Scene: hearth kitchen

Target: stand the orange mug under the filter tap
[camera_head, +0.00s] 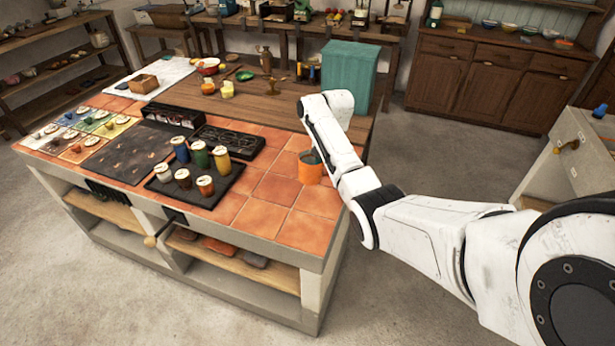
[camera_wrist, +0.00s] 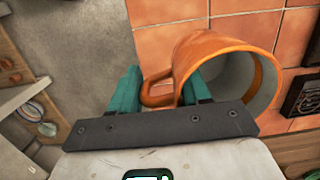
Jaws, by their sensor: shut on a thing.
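The orange mug (camera_head: 311,170) is at the right end of the terracotta-tiled counter, beside my arm. I cannot tell whether its base touches the tiles. In the wrist view the mug (camera_wrist: 225,48) lies across the picture with its open mouth to the right and a pale grey inside. My gripper (camera_wrist: 160,93) has its teal fingers on either side of the mug's handle (camera_wrist: 158,97) and is shut on it. My arm hides most of the gripper in the head view. I cannot make out the filter tap for certain in either view.
A black tray (camera_head: 218,195) with several lidded cups stands left of the mug. Behind it is a dark grate (camera_head: 228,142). A teal block (camera_head: 348,72) stands on the wooden worktop (camera_head: 262,108). Bare tiles (camera_head: 278,188) lie around the mug. A pale cabinet (camera_head: 575,150) stands right.

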